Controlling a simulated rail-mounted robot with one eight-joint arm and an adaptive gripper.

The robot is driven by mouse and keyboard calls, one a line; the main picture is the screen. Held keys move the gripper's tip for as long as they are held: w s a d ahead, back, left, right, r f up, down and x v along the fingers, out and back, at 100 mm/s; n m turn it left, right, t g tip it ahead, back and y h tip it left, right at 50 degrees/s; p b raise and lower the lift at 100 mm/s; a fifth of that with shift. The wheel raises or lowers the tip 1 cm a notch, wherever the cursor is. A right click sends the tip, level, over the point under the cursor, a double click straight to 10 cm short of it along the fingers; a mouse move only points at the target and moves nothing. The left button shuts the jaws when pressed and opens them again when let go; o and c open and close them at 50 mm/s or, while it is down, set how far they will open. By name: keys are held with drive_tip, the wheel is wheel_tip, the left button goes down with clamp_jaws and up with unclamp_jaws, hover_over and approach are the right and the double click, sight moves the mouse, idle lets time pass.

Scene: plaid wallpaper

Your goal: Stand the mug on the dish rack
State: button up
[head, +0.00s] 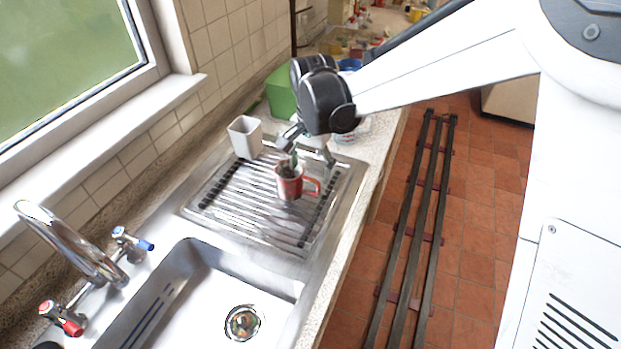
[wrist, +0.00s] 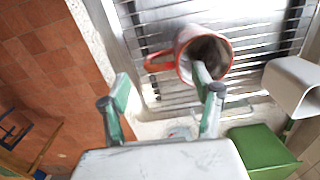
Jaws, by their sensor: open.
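The red mug (head: 290,183) with a pale inside stands upright on the dish rack (head: 232,200), near its right side, with its handle pointing right. In the wrist view the mug (wrist: 186,45) shows its open mouth, with its handle to the left. My gripper (head: 293,160) is just above and behind the mug. In the wrist view my gripper (wrist: 160,82) has its two green-padded fingers spread apart. The right finger overlaps the mug's mouth and seems to reach into it; the left finger is clear beyond the handle. I cannot tell whether a finger touches the mug.
A white square cup (head: 245,137) stands at the rack's back left corner. A green box (head: 281,93) is behind it. The steel sink (head: 180,290) and tap (head: 70,245) are in front. Most of the rack's left and front is clear.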

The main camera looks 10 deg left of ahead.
wheel_tip(320, 180, up, 7)
drive_tip(key=s+d+r+n+t, duration=0.1)
drive_tip(key=s+d+r+t, duration=0.2)
drive_tip(key=d, duration=0.5)
drive_tip(key=s+d+r, duration=0.4)
drive_tip(key=d, duration=0.5)
drive_tip(key=s+d+f+n+t, duration=0.2)
drive_tip(key=s+d+t, duration=0.2)
drive_tip(key=s+d, duration=0.8)
drive_tip(key=shift+s+d, duration=0.2)
drive_tip(key=shift+d, duration=0.2)
drive_tip(key=shift+f, duration=0.1)
wheel_tip(320, 180, down, 5)
drive_tip(key=b, duration=0.5)
